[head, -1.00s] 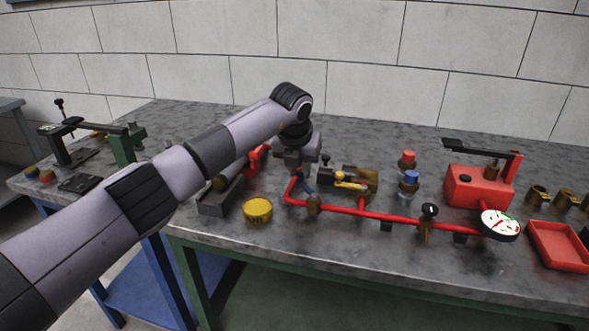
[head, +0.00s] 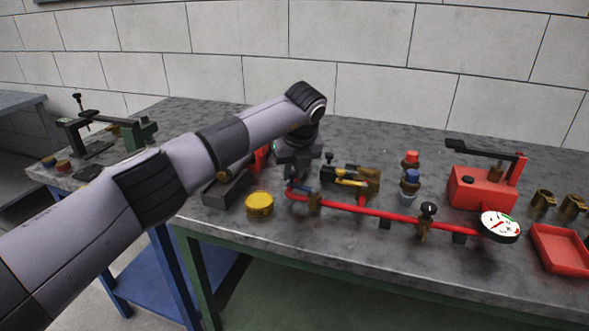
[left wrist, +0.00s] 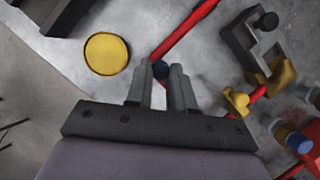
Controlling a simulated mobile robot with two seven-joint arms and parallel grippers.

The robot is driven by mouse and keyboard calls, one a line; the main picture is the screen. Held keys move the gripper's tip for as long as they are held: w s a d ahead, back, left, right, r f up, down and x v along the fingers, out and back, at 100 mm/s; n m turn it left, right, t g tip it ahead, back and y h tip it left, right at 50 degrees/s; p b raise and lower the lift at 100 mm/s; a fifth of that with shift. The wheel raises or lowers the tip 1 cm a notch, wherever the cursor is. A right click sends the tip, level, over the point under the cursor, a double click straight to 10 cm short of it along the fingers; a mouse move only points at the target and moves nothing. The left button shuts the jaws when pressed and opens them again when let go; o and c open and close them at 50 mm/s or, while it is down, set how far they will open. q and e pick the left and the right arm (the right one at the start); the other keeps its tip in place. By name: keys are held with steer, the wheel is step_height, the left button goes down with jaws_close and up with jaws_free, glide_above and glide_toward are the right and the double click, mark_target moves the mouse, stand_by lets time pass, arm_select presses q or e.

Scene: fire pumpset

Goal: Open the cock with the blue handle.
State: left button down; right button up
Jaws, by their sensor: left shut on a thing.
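The red pipe (head: 340,204) runs along the bench, with its left end below my left gripper (head: 292,180). The blue handle (head: 301,187) sits at that end and now lies nearly along the pipe, partly hidden by the gripper. In the left wrist view my left gripper (left wrist: 161,78) has its two fingers on either side of the dark blue handle end (left wrist: 161,70), shut on it. The cock body under the handle is mostly hidden. My right gripper is not in view.
A yellow round lid (head: 259,204) lies left of the pipe end. Farther right are a black-knobbed valve (head: 426,218), a gauge (head: 499,226), a red pump (head: 482,187) and a red tray (head: 559,248).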

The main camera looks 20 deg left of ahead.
arm_select(q)
steer(key=shift+s+r+n+y, duration=0.1)
steer(key=shift+s+n+y, duration=0.25)
steer(key=shift+n, duration=0.65)
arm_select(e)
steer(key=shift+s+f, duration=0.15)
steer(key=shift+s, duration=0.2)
arm_select(q)
steer(key=shift+s, duration=0.1)
steer(key=c, duration=1)
jaws_free()
steer(key=b+v, duration=0.1)
steer(key=v, duration=0.6)
steer(key=shift+r, duration=0.15)
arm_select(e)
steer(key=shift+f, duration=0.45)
